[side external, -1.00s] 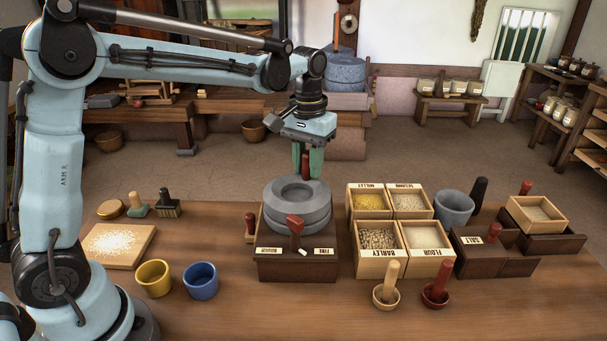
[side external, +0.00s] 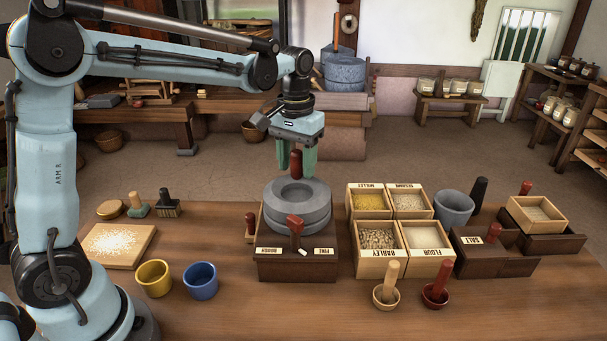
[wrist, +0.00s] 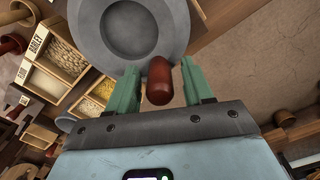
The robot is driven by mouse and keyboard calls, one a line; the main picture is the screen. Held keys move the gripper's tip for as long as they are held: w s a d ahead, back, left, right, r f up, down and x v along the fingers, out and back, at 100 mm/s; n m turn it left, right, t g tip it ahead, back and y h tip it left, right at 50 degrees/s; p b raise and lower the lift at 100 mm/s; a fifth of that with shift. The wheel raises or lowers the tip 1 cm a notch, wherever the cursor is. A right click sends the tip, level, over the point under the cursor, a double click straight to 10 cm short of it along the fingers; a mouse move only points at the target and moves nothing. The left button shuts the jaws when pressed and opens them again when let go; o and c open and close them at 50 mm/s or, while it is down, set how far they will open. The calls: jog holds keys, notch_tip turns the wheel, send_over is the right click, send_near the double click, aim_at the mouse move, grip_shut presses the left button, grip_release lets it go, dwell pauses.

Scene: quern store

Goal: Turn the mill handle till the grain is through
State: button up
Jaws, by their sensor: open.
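The stone mill (side external: 318,206) has two grey round stones on a dark wooden base (side external: 290,268) labelled ROUGH and FINE. The mill's red-brown upright handle (side external: 297,160) stands at the far edge of the upper stone. My gripper (side external: 296,170) is lowered around it, one green finger on each side. The upper stone's round hollow (wrist: 130,30) looks bare grey, with no grain visible.
A red lever (side external: 295,224) rises at the base's front. Wooden bins of millet, barley and flour (side external: 427,266) stand close on the right. Yellow (side external: 153,278) and blue (side external: 200,279) cups and a floury board (side external: 98,243) lie left. The front table is mostly clear.

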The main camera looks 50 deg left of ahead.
jog(key=shift+r, duration=0.1)
jog(key=shift+r, duration=3.9)
jog(key=shift+s, duration=0.2)
jog(key=shift+s+d, duration=0.15)
jog(key=shift+s, duration=0.2)
jog(key=s+t, duration=0.1)
jog(key=s, duration=0.1)
jog(key=s+f+m+t, duration=0.1)
jog(key=s, duration=0.1)
jog(key=s+d+f+t, duration=0.1)
jog(key=s+t, duration=0.1)
jog(key=s, duration=0.1)
jog(key=shift+f+m, duration=0.25)
jog(key=shift+m, duration=0.05)
jog(key=s+f+m+t, duration=0.1)
jog(key=s+f+t, duration=0.2)
jog(key=s+f, duration=0.2)
jog(key=shift+s+d+f, duration=0.3)
jog(key=shift+f, duration=0.05)
